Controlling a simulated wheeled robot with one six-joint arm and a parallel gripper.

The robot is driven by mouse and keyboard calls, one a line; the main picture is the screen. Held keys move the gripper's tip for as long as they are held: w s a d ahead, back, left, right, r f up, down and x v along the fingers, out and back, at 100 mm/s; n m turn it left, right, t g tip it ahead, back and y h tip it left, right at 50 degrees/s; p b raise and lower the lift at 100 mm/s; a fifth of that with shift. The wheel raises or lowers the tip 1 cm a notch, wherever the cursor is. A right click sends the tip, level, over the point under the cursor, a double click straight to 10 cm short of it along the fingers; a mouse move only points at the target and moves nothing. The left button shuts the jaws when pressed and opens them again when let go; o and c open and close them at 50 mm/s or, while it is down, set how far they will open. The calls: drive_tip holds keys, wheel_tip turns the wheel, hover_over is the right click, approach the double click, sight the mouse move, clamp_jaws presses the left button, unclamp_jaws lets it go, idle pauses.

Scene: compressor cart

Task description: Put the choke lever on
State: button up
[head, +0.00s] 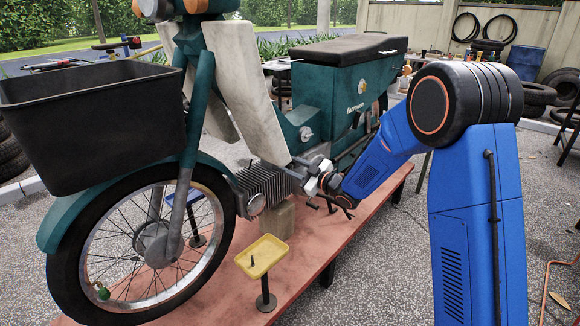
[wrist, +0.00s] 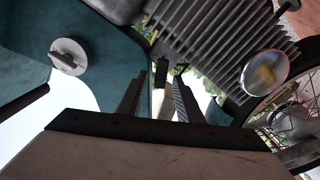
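The moped's engine side, with its finned cylinder (head: 270,185), is in the head view just left of my gripper (head: 301,168). In the wrist view the two dark fingers of my gripper (wrist: 158,98) stand apart with a gap between them. A small dark piece (wrist: 161,72) shows in line with that gap; I cannot tell what it is, and it does not appear gripped. A small dark upright piece (head: 252,262) stands in the yellow tray (head: 270,250); I cannot tell whether it is the choke lever. The lever's mounting spot is not clear.
The moped, with its teal body (head: 335,85), black basket (head: 95,125) and front wheel (head: 140,245), stands on a red platform (head: 345,225). The wrist view shows cooling fins (wrist: 215,45) and a round knob (wrist: 68,56) close by. Paved ground lies right of the platform.

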drive_tip(key=shift+d, duration=0.1)
drive_tip(key=v, duration=1.7)
drive_tip(key=shift+s+d, duration=0.1)
drive_tip(key=shift+s, duration=0.05)
